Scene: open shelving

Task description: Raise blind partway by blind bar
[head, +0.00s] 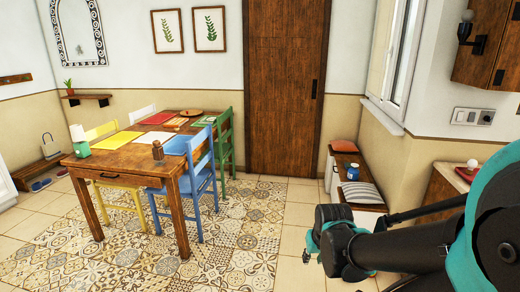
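A white-framed window (396,55) stands in the right wall, seen at a steep angle. I cannot make out a blind or a blind bar on it. My black and teal arm reaches in from the right edge, in front of the window bench. Its far end, where my gripper (309,246) seems to be, is small and dark, low in the middle right over the tiled floor. It is apart from the window. I cannot make out the fingers or anything held.
A wooden table (125,160) with coloured chairs stands at left on a patterned tile floor (240,225). A wooden door (285,90) is at the back. A low bench (346,166) with cushions is under the window. A wall cabinet (495,50) juts in at upper right. Floor before the door is clear.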

